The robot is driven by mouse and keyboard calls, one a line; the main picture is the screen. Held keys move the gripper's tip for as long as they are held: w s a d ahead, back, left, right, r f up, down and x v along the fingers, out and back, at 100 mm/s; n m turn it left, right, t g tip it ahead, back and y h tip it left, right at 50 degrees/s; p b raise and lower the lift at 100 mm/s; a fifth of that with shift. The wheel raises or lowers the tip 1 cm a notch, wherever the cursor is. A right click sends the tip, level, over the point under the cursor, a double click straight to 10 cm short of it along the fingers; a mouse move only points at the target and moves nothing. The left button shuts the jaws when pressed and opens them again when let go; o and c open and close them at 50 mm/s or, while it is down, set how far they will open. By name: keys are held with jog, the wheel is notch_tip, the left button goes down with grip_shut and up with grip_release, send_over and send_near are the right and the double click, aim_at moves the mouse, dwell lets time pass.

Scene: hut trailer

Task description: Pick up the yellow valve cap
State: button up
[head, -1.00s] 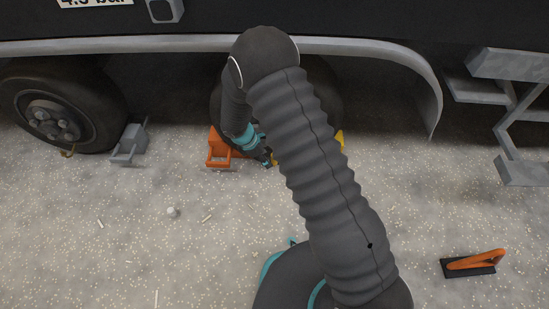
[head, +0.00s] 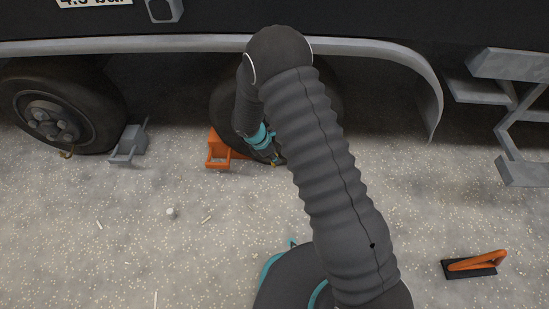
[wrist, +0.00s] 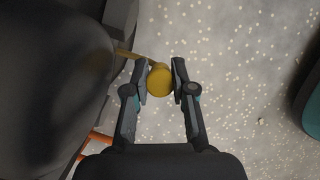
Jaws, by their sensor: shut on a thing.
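The yellow valve cap (wrist: 159,80) is a small round piece between the two fingertips of my gripper (wrist: 161,78) in the wrist view. My gripper is shut on it. A thin brass-coloured valve stem (wrist: 130,54) reaches from the dark wheel toward the cap. Its end overlaps the cap in the picture, and I cannot tell if they touch. In the head view my gripper (head: 274,163) is low in front of the middle wheel (head: 222,103), and my arm hides much of that wheel.
An orange wheel chock (head: 219,150) stands just left of my gripper. A grey chock (head: 129,146) is by the left wheel (head: 62,105). Grey steps (head: 515,125) hang at the right. An orange-handled object (head: 474,263) lies at lower right. The speckled floor at left front is mostly clear.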

jog(key=shift+r, duration=0.45)
notch_tip(320, 180, up, 4)
jog(key=shift+f+p, duration=0.25)
jog(key=shift+p, duration=0.3)
jog(key=s+d+r, duration=0.6)
jog(key=s+d, duration=0.1)
jog(key=s, duration=0.1)
jog(key=shift+n+t, duration=0.3)
jog(key=shift+n, duration=0.2)
jog(key=w+a, duration=0.2)
jog(key=w+a+f+p, duration=0.1)
jog(key=w+a, duration=0.1)
jog(key=w, duration=0.1)
jog(key=w+a, duration=0.3)
jog(key=shift+f+p, duration=0.2)
jog(key=shift+p, duration=0.1)
jog(key=shift+r, duration=0.1)
jog(key=shift+f+b, duration=1.85)
jog(key=shift+f, duration=0.35)
jog(key=shift+f+b, duration=0.6)
jog(key=shift+f, duration=0.45)
